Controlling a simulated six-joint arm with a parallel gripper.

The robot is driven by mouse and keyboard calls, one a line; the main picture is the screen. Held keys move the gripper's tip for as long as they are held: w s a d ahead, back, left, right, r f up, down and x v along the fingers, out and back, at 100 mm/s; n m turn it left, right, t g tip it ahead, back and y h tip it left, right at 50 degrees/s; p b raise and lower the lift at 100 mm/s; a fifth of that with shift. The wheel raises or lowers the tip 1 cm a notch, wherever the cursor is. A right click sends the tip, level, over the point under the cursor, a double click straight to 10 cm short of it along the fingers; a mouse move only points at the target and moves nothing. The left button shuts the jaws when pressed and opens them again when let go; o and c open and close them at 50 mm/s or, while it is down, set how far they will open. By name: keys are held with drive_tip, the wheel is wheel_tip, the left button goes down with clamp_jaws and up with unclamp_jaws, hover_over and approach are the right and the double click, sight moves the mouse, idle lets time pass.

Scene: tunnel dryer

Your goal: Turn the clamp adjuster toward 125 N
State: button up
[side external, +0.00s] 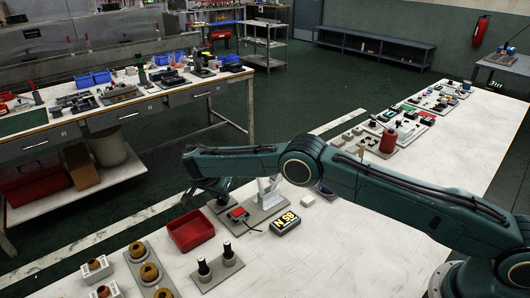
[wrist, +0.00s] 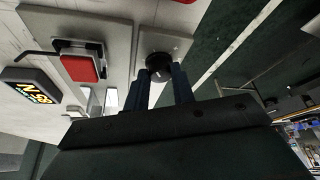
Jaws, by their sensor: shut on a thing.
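The clamp adjuster is a black round knob (wrist: 158,66) with a pale mark, on a small grey plate. My gripper (wrist: 161,75) has its two dark fingers on either side of the knob, shut on it. In the side view my gripper (side external: 217,190) is low over the plate, and my arm and fingers hide most of the knob. A black display (side external: 286,224) shows glowing characters upside down to me; it seems to read in the eighties with N, but the last digit is unclear. It also shows in the wrist view (wrist: 30,87).
A red block (side external: 238,212) on a grey plate and a pale upright bracket (side external: 268,192) stand close to my gripper. A red tray (side external: 191,231) and two black knobs on a plate (side external: 217,268) are nearby. Bare tabletop (side external: 340,255) lies at the front right.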

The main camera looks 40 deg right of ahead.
drive_tip(key=o, duration=1)
drive_tip(key=shift+r, duration=0.1)
drive_tip(key=v, duration=0.7)
drive_tip(key=shift+r, duration=0.15)
drive_tip(key=shift+s+a, duration=0.1)
